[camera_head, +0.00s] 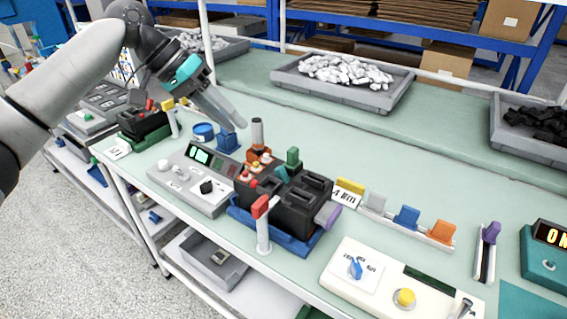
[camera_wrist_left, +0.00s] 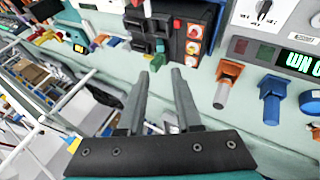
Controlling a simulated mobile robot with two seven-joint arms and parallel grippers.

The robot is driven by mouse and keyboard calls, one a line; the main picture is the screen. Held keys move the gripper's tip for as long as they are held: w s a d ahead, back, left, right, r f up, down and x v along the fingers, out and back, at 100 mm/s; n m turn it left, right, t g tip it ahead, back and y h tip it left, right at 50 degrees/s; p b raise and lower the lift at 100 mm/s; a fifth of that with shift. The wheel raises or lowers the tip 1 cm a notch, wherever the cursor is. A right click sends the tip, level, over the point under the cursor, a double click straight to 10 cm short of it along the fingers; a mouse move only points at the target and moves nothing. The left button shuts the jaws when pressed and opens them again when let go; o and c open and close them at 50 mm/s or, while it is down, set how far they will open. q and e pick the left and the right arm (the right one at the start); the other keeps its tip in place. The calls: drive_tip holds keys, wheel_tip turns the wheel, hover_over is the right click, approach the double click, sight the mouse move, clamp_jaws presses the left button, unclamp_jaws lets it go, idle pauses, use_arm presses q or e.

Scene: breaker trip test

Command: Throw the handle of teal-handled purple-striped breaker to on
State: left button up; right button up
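A black breaker block sits in a blue tray (camera_head: 247,222) at the middle of the bench. A teal handle (camera_head: 282,173) rises on its back left side, with a darker green handle (camera_head: 293,156) beside it. A purple piece (camera_head: 328,214) sticks out at its right end; I cannot tell a purple stripe on the teal-handled breaker. The breaker block (camera_wrist_left: 160,28) is also at the top of the left wrist view. My left gripper (camera_head: 238,120) is open and empty, above the bench, back left of the breakers. Its two fingers (camera_wrist_left: 161,73) stand apart. My right gripper is out of view.
A red-topped white post (camera_head: 263,225) stands before the breakers. A grey upright handle on an orange base (camera_head: 258,135) and a blue holder (camera_head: 227,142) stand near my fingers. A grey control box (camera_head: 190,190) is left, a white panel (camera_head: 385,285) front right.

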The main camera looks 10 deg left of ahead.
use_arm(q)
drive_tip(key=b, duration=0.1)
approach(278, 168)
drive_tip(key=b+x, duration=0.1)
drive_tip(key=x, duration=0.7)
drive_tip(key=shift+w+b, duration=0.1)
drive_tip(key=shift+b, duration=0.3)
drive_tip(key=shift+w+d+f, duration=0.1)
drive_tip(key=shift+d+f, duration=0.05)
drive_tip(key=shift+f, duration=0.15)
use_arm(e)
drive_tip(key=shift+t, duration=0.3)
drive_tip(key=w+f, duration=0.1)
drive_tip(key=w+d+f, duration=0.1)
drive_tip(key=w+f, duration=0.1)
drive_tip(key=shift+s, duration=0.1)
use_arm(q)
clamp_jaws()
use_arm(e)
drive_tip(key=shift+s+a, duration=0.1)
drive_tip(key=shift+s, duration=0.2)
